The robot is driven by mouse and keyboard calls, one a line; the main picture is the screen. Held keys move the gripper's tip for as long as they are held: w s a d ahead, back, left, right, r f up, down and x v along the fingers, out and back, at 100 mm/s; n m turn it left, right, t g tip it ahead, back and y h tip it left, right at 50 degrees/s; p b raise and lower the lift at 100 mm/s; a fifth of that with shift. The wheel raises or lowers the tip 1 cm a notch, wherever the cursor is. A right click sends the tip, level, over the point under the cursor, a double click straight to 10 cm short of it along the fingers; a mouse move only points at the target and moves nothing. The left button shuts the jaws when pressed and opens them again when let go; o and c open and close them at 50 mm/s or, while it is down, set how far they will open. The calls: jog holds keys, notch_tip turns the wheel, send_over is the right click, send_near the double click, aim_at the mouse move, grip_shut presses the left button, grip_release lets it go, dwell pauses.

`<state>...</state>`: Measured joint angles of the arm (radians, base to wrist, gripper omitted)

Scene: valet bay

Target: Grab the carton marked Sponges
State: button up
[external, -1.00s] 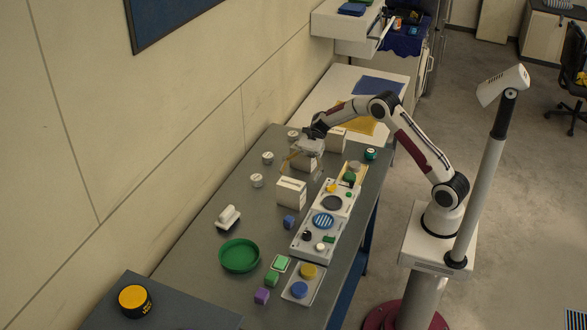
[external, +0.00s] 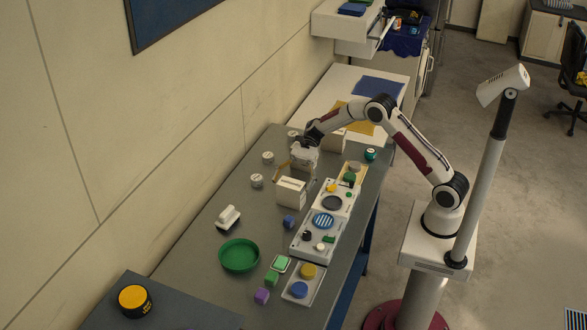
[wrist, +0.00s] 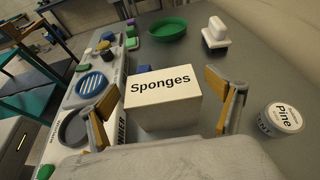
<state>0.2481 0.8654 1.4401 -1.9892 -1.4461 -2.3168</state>
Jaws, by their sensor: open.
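The white carton marked Sponges (wrist: 162,98) stands upright in the middle of the wrist view, its label readable on top. In the external view the white carton (external: 291,192) nearest my gripper on the front side appears to be the same one. My gripper (wrist: 165,115) is open, with one tan-padded finger to each side of the carton in the wrist view. The carton sits between and a little beyond the fingers, and I cannot tell whether they touch it. In the external view my gripper (external: 285,172) is low over the bench, just behind this carton.
A round tin marked Pine (wrist: 282,119) stands right of the right finger. The panel with round inserts (wrist: 95,90) lies close on the left. Another white carton (external: 335,140) stands behind my gripper. A green dish (external: 239,256) and white-handled brush (external: 228,217) stand farther along the bench.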

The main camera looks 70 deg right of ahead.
jog(key=shift+a, duration=0.1)
dwell(0.4)
jog(key=c, duration=1.3)
jog(key=shift+o, duration=0.2)
jog(key=shift+r, duration=5)
